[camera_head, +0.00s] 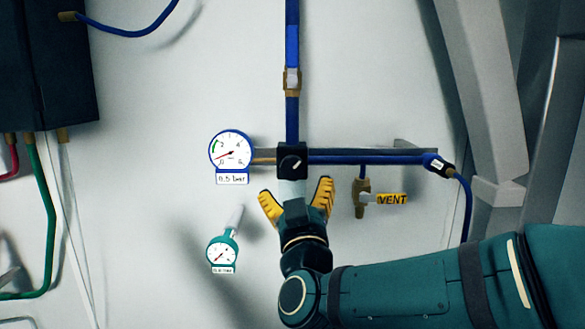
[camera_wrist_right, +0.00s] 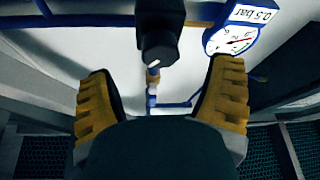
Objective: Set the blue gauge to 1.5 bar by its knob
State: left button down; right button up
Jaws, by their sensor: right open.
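The blue gauge (camera_head: 230,150) has a white dial with a red needle and a label reading 0.5 bar. It also shows at the upper right of the right wrist view (camera_wrist_right: 232,38). Its black knob (camera_head: 292,161), with a white mark, sits on the blue pipe line to the right of the gauge. In the right wrist view the knob (camera_wrist_right: 158,45) is between and beyond the fingers. My right gripper (camera_head: 297,195) is open and empty, with yellow fingers spread just below the knob in the head view. Neither finger appears to touch it. My left gripper is not in view.
A small teal gauge (camera_head: 222,252) is on the wall at lower left. A dark box (camera_head: 45,65) with hoses is at upper left. A blue hose (camera_head: 463,200) hangs at right.

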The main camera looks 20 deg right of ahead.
aim_at(294, 174)
jog(key=x, duration=0.6)
jog(key=shift+w+d+p, duration=0.1)
jog(key=shift+p, duration=0.25)
jog(key=c, duration=1.2)
